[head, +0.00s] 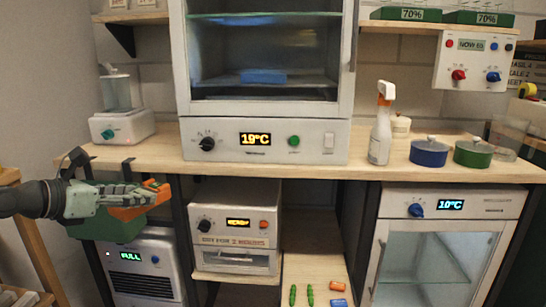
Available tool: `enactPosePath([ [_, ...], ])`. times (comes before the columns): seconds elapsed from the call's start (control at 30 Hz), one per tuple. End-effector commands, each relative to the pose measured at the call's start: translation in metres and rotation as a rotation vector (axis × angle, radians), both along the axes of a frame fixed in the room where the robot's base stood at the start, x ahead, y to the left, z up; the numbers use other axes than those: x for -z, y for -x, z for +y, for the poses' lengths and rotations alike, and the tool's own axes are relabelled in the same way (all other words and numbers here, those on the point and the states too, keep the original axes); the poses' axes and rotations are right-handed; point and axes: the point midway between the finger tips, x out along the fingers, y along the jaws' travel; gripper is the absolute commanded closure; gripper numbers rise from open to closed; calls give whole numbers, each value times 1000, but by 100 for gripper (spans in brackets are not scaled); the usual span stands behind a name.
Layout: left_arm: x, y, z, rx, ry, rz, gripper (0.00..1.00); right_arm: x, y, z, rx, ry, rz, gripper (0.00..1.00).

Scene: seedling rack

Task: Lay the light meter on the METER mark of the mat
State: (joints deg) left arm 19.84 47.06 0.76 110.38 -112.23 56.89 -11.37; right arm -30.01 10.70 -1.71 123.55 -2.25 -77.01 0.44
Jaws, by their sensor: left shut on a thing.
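My left gripper (135,198) comes in from the left, in front of the bench's left end. It is shut on an orange thing (154,198), part of which its fingers hide. I cannot tell from this view whether the orange thing is the light meter. A green box-like thing (120,228) shows below and behind the gripper; I cannot tell whether they touch. I cannot make out the mat or its METER mark. My right gripper is not in view.
A glass-fronted chamber (265,141) stands mid-bench, with a blue thing (263,76) inside. A dispenser (122,127) is left; a spray bottle (381,125), blue pot (429,153) and green pot (473,154) are right. Small green, blue and orange things lie on the low shelf (309,268).

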Motion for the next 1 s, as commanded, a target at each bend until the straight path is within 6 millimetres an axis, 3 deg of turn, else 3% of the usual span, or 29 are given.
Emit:
enactPosePath([
  [0.03,19,16,-22,68,14,5,87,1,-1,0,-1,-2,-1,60],
  [0.2,64,75,-76,273,12,2,87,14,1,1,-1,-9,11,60],
  [0.43,91,138,-109,422,3,-1,87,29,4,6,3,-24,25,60],
  [0.6,94,153,-115,448,3,-3,87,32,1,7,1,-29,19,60],
  [1.0,96,153,-113,451,-8,1,87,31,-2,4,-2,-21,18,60],
])
